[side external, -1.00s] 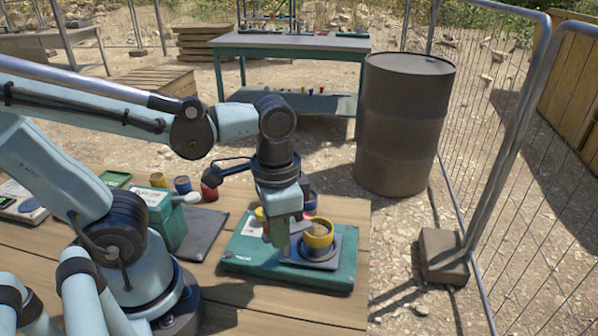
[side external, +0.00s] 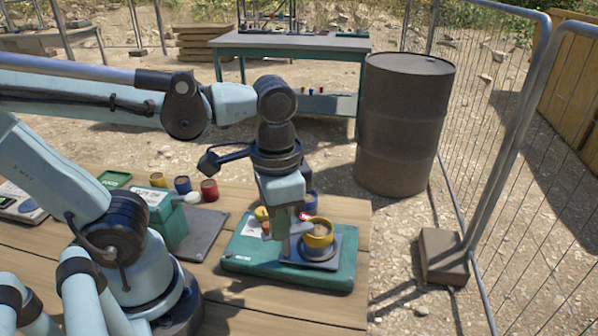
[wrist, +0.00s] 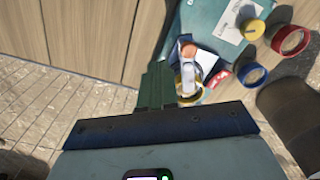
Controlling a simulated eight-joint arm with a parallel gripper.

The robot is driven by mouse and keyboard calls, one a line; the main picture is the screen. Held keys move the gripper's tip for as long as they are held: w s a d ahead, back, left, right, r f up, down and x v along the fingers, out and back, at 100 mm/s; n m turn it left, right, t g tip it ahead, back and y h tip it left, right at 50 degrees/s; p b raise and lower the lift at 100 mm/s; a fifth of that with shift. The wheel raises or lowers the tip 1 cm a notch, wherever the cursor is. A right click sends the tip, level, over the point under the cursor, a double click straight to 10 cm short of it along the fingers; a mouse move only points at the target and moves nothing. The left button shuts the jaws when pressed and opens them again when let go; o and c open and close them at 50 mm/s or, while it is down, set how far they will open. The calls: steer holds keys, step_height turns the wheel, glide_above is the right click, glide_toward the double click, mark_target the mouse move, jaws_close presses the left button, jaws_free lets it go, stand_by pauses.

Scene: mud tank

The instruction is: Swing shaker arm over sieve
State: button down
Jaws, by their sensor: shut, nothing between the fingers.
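The teal shaker base (side external: 245,267) lies on the wooden table and carries a dark grey plate (side external: 300,257). A yellow-rimmed sieve cup (side external: 318,236) sits on that plate; a yellow ring (wrist: 188,92) shows partly in the wrist view. A pale arm with an orange end (wrist: 188,50), which looks like the shaker arm, reaches beside the ring. My gripper (side external: 283,236) points down just left of the cup; in the wrist view its green fingers (wrist: 155,85) are shut and empty, beside the pale arm. Whether they touch the arm is unclear.
Loose yellow (wrist: 252,29), red (wrist: 290,40) and blue (wrist: 253,75) ring-like pots stand near the base in the wrist view. A teal box (side external: 165,215) and several small pots stand to the left. A barrel (side external: 403,125) and mesh fence stand beyond the table.

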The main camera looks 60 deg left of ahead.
steer(key=shift+r, duration=2.15)
steer(key=w+a+f+t, duration=0.1)
steer(key=w+a+f+n+t, duration=0.1)
steer(key=w, duration=0.1)
steer(key=w+a+f+t, duration=0.1)
steer(key=t, duration=0.1)
steer(key=shift+w+a+f+n, duration=0.1)
steer(key=shift+w+n, duration=0.3)
steer(key=w+a+t, duration=0.2)
steer(key=w+a+n+t, duration=0.1)
steer(key=shift+f, duration=0.3)
steer(key=c, duration=1.8)
jaws_free()
